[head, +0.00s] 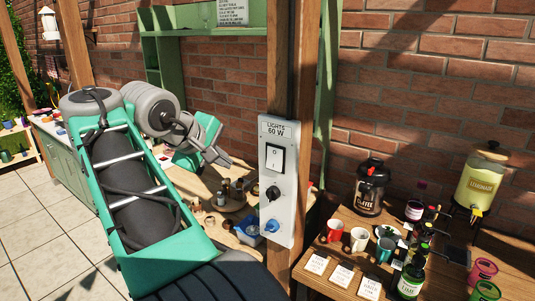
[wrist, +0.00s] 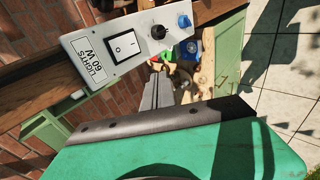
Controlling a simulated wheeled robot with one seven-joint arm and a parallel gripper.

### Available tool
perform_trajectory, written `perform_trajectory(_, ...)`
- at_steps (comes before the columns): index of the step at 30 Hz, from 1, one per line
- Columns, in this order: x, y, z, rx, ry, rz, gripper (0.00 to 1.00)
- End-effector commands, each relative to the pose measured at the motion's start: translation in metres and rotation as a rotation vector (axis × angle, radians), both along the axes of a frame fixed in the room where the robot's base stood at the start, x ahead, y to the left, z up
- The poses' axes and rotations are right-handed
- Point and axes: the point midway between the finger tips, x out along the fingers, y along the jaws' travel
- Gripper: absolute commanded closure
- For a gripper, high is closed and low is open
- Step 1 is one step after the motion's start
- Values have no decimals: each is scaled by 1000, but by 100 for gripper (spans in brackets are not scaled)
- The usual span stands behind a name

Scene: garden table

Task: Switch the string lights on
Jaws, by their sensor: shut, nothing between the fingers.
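A pale grey switch panel (head: 280,240) labelled "LIGHTS 60 W" is fixed to a wooden post. It carries a white rocker switch (head: 274,158) marked 0, a black knob (head: 272,193) below it and a blue round fitting (head: 271,226) lowest. The string lights themselves are not visible.
A wooden table (head: 335,272) at right bears a black coffee urn (head: 370,188), mugs, bottles, cards and a yellow drink dispenser (head: 482,180). Behind my gripper, a cluttered bench with a round wooden tray (head: 222,203) runs along the brick wall. Tiled floor (head: 45,235) lies left.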

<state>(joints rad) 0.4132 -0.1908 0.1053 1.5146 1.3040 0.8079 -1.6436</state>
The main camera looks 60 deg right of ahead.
Motion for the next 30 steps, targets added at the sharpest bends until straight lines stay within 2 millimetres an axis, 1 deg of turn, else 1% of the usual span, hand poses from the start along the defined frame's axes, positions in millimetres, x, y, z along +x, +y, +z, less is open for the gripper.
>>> perform_trajectory(1, -14, -8, 12, -2, 32, -34, 100)
perform_trajectory(3, -29, -12, 18, 0, 69, -59, 100)
perform_trajectory(4, -33, -13, 20, 2, 77, -65, 100)
perform_trajectory(6, -36, -13, 20, 3, 87, -70, 100)
perform_trajectory(14, -36, -13, 18, 3, 86, -67, 100)
perform_trajectory(17, -37, -18, 11, 3, 86, -68, 100)
perform_trajectory(20, -39, -29, -3, 2, 86, -70, 100)
perform_trajectory(23, -42, -44, -15, 2, 88, -69, 100)
perform_trajectory(30, -48, -82, -50, 3, 88, -69, 100)
